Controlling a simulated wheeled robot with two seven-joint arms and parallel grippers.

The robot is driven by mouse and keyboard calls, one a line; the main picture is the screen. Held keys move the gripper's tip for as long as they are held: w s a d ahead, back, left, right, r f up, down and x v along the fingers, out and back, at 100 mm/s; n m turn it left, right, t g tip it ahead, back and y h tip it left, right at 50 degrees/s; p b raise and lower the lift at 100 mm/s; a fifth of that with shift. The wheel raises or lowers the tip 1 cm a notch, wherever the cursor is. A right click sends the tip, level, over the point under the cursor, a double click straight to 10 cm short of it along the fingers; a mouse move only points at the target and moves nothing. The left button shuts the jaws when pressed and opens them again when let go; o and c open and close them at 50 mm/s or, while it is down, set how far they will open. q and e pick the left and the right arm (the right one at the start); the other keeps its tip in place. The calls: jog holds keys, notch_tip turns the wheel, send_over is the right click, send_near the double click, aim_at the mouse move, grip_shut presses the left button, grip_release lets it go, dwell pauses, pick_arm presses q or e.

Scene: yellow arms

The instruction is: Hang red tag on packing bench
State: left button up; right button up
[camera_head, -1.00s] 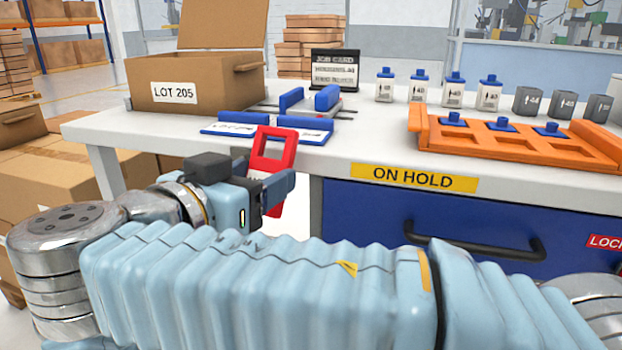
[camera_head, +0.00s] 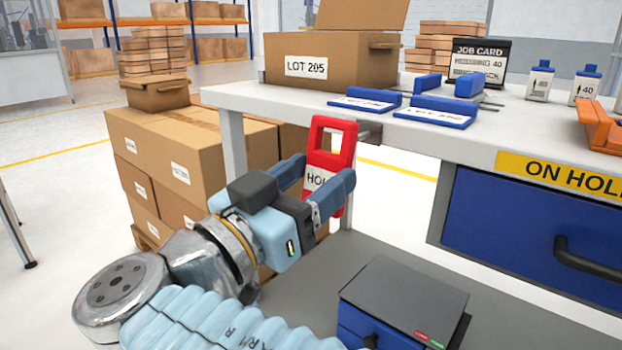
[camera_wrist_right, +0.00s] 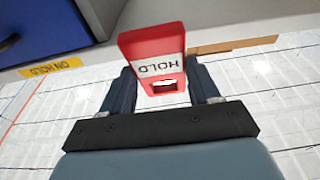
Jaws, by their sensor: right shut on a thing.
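The red tag (camera_head: 334,150) has a wide loop at its top and a white HOLD label. My right gripper (camera_head: 330,188) is shut on its lower part, with one finger on each side, and holds it roughly upright just in front of the packing bench (camera_head: 262,98). A small grey hook (camera_head: 370,132) sticks out under the bench's front edge, right beside the tag's loop; I cannot tell whether the loop is around it. In the right wrist view the tag (camera_wrist_right: 152,44) sits between the fingers (camera_wrist_right: 164,88). My left gripper is not in view.
A blue drawer (camera_head: 510,228) with an ON HOLD label is at the right. A grey-topped blue box (camera_head: 402,298) stands on the lower shelf (camera_head: 300,310). Cartons (camera_head: 180,150) are stacked at the left. Blue holders (camera_head: 434,112) and a LOT 205 box (camera_head: 330,68) stand on the bench.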

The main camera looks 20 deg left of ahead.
jog(key=shift+w+d+f+p, duration=0.1)
jog(key=shift+w+d+p, duration=0.2)
jog(key=shift+w, duration=0.6)
jog(key=shift+w+d+p, duration=0.2)
jog(key=shift+w+d, duration=0.15)
jog(key=shift+w, duration=0.5)
jog(key=shift+p+x, duration=0.5)
jog(key=shift+x, duration=0.35)
jog(key=f+b, duration=0.1)
jog(key=w+b, duration=0.1)
jog(key=b, duration=0.1)
jog(key=shift+d+f, duration=0.15)
jog(key=shift+f, duration=0.25)
jog(key=o, duration=1.2)
jog(key=shift+c, duration=0.2)
